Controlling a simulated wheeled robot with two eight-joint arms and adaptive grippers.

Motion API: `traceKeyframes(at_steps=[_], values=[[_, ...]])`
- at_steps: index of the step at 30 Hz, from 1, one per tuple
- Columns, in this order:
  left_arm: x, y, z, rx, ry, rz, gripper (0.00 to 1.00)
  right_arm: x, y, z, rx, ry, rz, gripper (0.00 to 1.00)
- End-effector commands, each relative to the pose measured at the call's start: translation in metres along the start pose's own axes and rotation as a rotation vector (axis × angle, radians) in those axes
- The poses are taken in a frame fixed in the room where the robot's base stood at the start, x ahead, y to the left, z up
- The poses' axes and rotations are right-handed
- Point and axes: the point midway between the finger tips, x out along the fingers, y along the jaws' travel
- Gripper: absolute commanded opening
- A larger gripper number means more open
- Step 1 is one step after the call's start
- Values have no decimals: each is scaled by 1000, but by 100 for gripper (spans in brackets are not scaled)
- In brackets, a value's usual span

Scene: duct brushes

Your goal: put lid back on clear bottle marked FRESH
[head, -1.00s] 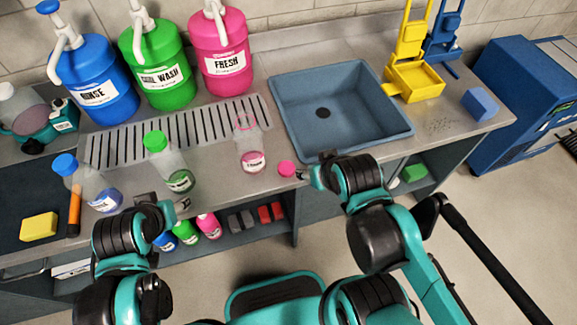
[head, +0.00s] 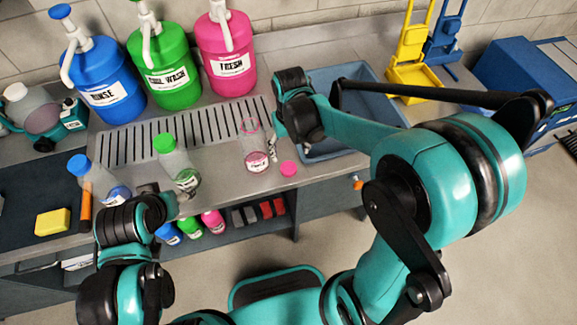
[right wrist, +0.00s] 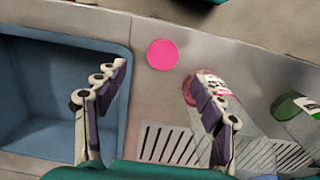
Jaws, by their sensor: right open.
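The clear bottle marked FRESH (head: 256,152) stands upright and without a lid on the counter, with a little pink liquid inside. A round pink lid (head: 288,168) lies on the counter just right of it, near the front edge. My right gripper (head: 273,150) is beside the bottle, above the counter. In the right wrist view its fingers (right wrist: 158,82) are open and empty. The lid (right wrist: 162,54) shows ahead between them, and the bottle (right wrist: 208,92) is partly hidden behind the right-hand finger. My left gripper (head: 180,197) is near the green-capped bottle; its jaws are too small to read.
A green-capped bottle (head: 178,165) and a blue-capped bottle (head: 98,180) stand to the left. Big blue, green and pink jugs (head: 228,55) line the back. A drain grate (head: 205,130) lies before them. The blue sink (head: 350,76) is partly behind my right arm.

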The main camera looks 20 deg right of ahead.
Motion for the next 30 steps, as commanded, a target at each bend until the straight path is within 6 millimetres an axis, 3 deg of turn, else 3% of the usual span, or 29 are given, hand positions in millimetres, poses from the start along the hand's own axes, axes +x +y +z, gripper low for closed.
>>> traceKeyframes(at_steps=[8,15,25,30], values=[[1,0,1,0,0,0,67,3,0,0,0,2,0,69],[9,0,7,0,0,0,67,26,0,0,0,2,0,69],[9,0,7,0,0,0,67,28,-1,0,0,3,0,69],[19,0,14,0,0,0,67,49,-4,1,-1,3,0,69]])
